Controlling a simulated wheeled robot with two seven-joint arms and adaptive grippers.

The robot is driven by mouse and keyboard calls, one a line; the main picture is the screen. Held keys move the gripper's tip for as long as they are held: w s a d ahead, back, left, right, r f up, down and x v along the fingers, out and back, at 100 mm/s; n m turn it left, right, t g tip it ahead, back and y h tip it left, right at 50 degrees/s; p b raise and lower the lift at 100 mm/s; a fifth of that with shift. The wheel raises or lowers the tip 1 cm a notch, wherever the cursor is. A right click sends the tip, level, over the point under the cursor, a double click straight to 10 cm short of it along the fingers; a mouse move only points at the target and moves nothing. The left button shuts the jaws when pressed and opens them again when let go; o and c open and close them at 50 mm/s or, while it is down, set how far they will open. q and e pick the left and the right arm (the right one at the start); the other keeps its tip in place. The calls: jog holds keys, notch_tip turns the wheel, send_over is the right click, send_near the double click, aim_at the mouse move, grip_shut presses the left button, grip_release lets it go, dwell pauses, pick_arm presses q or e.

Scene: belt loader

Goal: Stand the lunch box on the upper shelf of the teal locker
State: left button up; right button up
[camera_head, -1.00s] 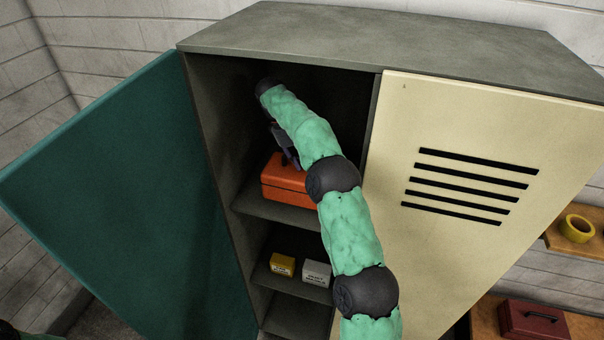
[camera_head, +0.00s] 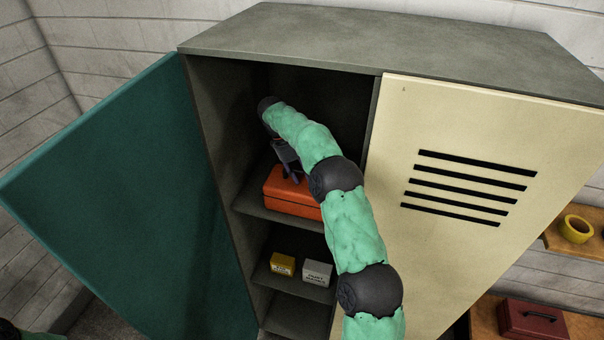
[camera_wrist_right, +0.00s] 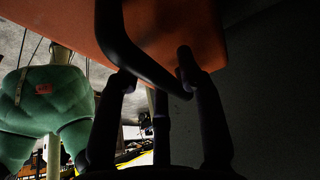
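The orange-red lunch box (camera_head: 291,194) is upright inside the open teal locker (camera_head: 130,200), at its upper shelf (camera_head: 285,216). Its underside is at or very close to the shelf; I cannot tell whether it touches. My right gripper (camera_head: 288,172) is above the box at its handle, partly hidden by my arm. In the right wrist view, the fingers of the right gripper (camera_wrist_right: 158,85) are around the dark handle (camera_wrist_right: 135,55), with the box (camera_wrist_right: 170,30) above them in the picture. My left gripper is not in view.
The teal door stands wide open to the left. A yellow box (camera_head: 282,264) and a white box (camera_head: 317,272) sit on the shelf below. A closed cream door (camera_head: 470,200) is on the right. A yellow tape roll (camera_head: 577,228) and a dark red box (camera_head: 533,319) are farther right.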

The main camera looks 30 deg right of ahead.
dwell(0.3)
jog(key=shift+v, duration=3.85)
